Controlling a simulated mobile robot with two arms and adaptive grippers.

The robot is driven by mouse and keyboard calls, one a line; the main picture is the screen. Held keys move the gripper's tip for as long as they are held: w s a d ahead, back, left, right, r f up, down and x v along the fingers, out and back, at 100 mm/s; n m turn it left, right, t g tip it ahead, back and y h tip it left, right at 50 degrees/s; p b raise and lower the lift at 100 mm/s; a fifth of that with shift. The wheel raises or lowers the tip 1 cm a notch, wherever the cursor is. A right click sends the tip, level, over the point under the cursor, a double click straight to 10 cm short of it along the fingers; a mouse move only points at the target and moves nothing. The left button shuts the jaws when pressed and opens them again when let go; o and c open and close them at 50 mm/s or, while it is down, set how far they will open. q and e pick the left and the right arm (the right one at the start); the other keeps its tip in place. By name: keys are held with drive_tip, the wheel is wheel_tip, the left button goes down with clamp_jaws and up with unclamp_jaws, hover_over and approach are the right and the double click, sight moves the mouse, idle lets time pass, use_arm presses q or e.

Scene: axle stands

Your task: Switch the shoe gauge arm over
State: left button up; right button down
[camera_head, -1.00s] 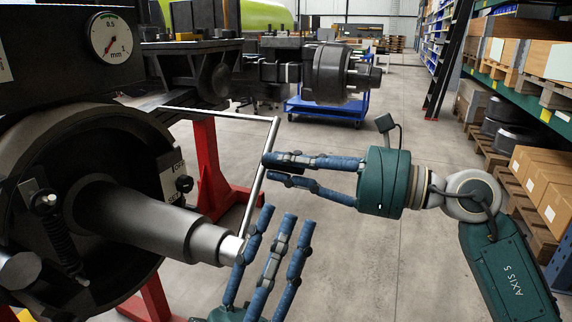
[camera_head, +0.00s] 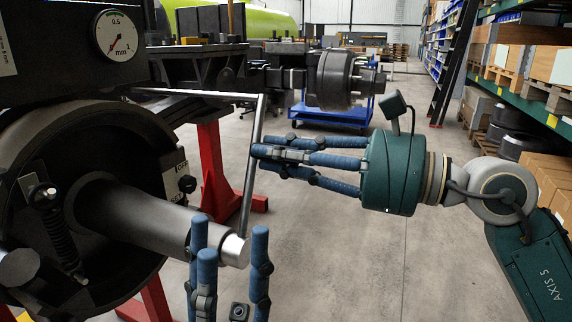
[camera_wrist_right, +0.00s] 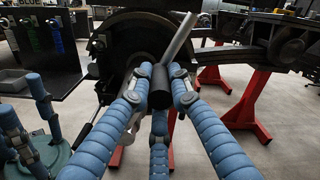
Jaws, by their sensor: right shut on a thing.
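The shoe gauge arm (camera_head: 251,165) is a bright bent metal rod. It runs right from the dark drum (camera_head: 38,160), then bends down beside the axle stub's bright tip (camera_head: 235,250). My right gripper (camera_head: 256,156) is shut on its hanging part, fingers pointing left. In the right wrist view the rod (camera_wrist_right: 179,40) rises from a dark cylindrical piece (camera_wrist_right: 160,88) between the right fingers (camera_wrist_right: 158,98). My left gripper (camera_head: 232,245) is open and empty, fingers up, in front of the stub tip. A small plate (camera_head: 172,172) on the drum has partly hidden lettering.
A round mm dial (camera_head: 117,35) is on the dark housing above the drum. Red stands (camera_head: 208,165) stand behind. A blue trolley (camera_head: 335,110) and a second hub (camera_head: 338,80) are farther back. Shelving with boxes lines the right. The middle floor is clear.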

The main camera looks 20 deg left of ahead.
drive_tip(key=s+n+b, duration=0.3)
drive_tip(key=s+n, duration=0.1)
drive_tip(key=s, duration=0.2)
drive_tip(key=shift+a+r+n, duration=0.15)
drive_tip(key=shift+r+n, duration=0.15)
drive_tip(key=shift+r, duration=0.15)
drive_tip(key=shift+s, duration=0.1)
drive_tip(key=c, duration=1.6)
unclamp_jaws()
drive_tip(key=d, duration=1.2)
drive_tip(key=shift+s, duration=0.15)
